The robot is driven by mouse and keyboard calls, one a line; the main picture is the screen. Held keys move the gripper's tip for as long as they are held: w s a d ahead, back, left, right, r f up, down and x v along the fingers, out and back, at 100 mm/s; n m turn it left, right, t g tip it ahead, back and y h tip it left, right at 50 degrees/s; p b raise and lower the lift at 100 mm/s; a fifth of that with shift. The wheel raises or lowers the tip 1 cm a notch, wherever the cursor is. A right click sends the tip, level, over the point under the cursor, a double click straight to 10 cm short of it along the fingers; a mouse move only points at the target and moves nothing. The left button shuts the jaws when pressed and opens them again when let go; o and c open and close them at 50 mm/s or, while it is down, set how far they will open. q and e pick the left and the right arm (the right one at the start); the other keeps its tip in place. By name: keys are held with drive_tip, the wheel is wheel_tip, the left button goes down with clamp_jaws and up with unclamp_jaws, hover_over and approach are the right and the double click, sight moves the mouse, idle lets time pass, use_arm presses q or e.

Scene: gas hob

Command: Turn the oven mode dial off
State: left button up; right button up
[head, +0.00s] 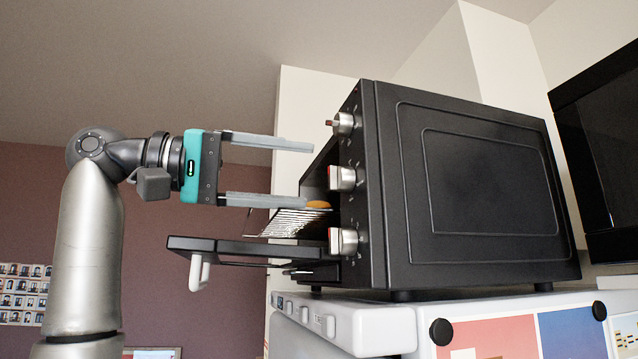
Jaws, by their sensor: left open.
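The black toaster oven (480,190) has three silver dials in a column along its front: a top dial (344,124), a middle dial (342,179) and a bottom dial (343,241). I cannot tell from any marking which is the mode dial. The top dial has a reddish pointer sticking out; the other two show pale faces with red edges. My left gripper (310,174) is open and empty in front of the oven, its two fingers pointing right towards the dials, roughly level with the middle one. No contact with a dial is visible. My right gripper is out of view.
The oven door (225,246) hangs open below my left gripper, with a white handle (198,272). A wire rack (285,223) juts from the oven with an orange item (318,204) on it. The oven stands on a white appliance (365,325). A dark screen-like panel (605,150) is at right.

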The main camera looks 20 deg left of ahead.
use_arm(q)
drive_tip(key=b+v, duration=0.1)
drive_tip(key=v, duration=0.9)
drive_tip(key=shift+s+a, duration=0.1)
